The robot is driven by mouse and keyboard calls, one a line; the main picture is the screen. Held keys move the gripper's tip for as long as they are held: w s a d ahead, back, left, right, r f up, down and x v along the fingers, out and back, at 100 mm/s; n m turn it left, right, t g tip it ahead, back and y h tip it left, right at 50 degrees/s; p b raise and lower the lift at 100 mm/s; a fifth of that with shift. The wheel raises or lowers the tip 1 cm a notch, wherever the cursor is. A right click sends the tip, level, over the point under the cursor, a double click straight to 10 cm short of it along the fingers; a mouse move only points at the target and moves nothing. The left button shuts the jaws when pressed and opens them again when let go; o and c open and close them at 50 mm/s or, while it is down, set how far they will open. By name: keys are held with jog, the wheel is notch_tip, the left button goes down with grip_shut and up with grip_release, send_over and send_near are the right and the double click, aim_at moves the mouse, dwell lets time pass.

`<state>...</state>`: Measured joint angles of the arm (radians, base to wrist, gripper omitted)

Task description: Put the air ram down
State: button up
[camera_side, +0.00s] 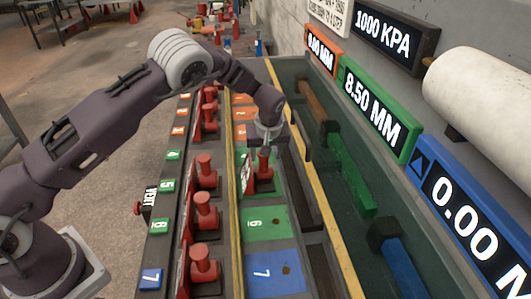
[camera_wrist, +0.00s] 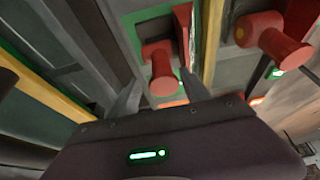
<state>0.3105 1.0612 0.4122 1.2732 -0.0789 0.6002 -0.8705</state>
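The air ram (camera_side: 263,172) is a red piston-like part with a round head and stem. In the side view it stands upright on a green panel in the middle lane. My gripper (camera_side: 266,147) is directly above it, with the fingers around its head. In the wrist view the red ram (camera_wrist: 161,70) shows between the two fingertips of my gripper (camera_wrist: 159,78). The fingers are apart, with a small gap beside the head. Whether the ram's base touches the panel is hidden.
Several similar red rams stand in the left row, one of them close by (camera_side: 206,212). A green panel marked 6 (camera_side: 266,228) and a blue panel marked 7 (camera_side: 285,283) lie nearer. A yellow rail (camera_side: 327,219) and a signed wall stand to the right.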

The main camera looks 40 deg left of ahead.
jog(key=v, duration=1.1)
jog(key=s+a+r+m+h, duration=0.2)
jog(key=s+r+m+h, duration=0.1)
jog(key=s+r, duration=1.3)
jog(key=s+m+t, duration=0.2)
jog(key=s+m, duration=0.4)
jog(key=s, duration=1.6)
jog(key=shift+s, duration=0.25)
jog(key=shift+d, duration=0.1)
